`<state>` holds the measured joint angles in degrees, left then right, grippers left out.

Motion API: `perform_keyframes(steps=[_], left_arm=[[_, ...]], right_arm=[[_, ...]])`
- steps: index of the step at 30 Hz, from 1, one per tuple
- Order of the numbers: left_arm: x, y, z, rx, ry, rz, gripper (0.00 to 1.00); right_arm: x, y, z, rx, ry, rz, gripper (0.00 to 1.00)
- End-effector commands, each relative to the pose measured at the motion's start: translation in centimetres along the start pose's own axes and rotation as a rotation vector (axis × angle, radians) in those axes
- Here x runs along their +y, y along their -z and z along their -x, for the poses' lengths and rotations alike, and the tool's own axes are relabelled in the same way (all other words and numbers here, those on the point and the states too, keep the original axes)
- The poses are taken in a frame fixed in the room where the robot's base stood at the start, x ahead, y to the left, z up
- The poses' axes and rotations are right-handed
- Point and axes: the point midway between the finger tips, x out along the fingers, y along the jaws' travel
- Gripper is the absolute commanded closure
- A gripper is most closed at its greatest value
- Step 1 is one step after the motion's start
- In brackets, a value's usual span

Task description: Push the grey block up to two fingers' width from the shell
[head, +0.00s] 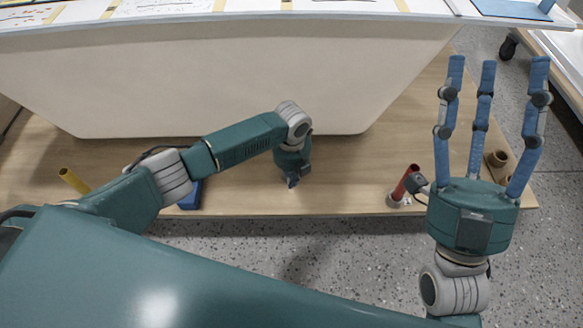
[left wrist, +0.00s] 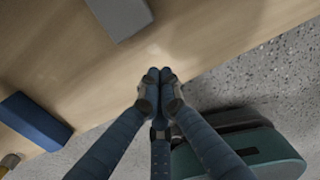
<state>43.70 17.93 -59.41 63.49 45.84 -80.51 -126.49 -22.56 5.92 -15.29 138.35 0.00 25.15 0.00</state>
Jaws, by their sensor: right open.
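The shell (head: 230,75) is a large off-white tub wall that stands on a wooden board across the back of the head view. The grey block (left wrist: 122,14) shows at the top of the left wrist view, flat on the board; I cannot make it out in the head view, and the gap to the shell is not visible. My left gripper (head: 292,182) points down near the board's front edge, in front of the shell. Its fingertips are together and empty in the left wrist view (left wrist: 160,76), apart from the block. My right gripper (head: 495,75) is raised at the right, fingers spread and empty.
A blue block (left wrist: 35,120) lies on the board and shows partly behind my left arm in the head view (head: 190,196). A yellow tube (head: 72,180) is at the left. A red cylinder (head: 405,182) and brown pieces (head: 497,158) are at the right. Speckled floor (head: 250,240) lies in front.

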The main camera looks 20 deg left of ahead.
Motion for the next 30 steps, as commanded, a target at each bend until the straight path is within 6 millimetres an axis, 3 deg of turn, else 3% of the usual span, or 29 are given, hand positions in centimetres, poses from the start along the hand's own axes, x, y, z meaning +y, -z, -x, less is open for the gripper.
perform_keyframes(steps=[9,15,26,29,30], left_arm=[[0.0,0.0,3.4,0.000,0.000,0.000,1.00],[0.0,0.0,4.6,0.000,0.000,0.000,1.00],[-0.2,0.1,4.8,-0.001,0.006,0.005,1.00],[-2.3,1.1,4.4,-0.019,0.067,0.050,1.00],[-3.9,1.7,4.2,-0.031,0.117,0.089,1.00]], right_arm=[[0.8,-7.3,0.9,-0.338,-0.013,0.017,0.43],[1.2,-10.2,2.1,-0.473,-0.019,0.023,0.43],[1.4,-11.2,2.8,-0.521,-0.022,0.024,0.43],[1.4,-11.2,2.8,-0.520,-0.022,0.024,0.43],[1.4,-11.2,2.8,-0.520,-0.022,0.024,0.43]])
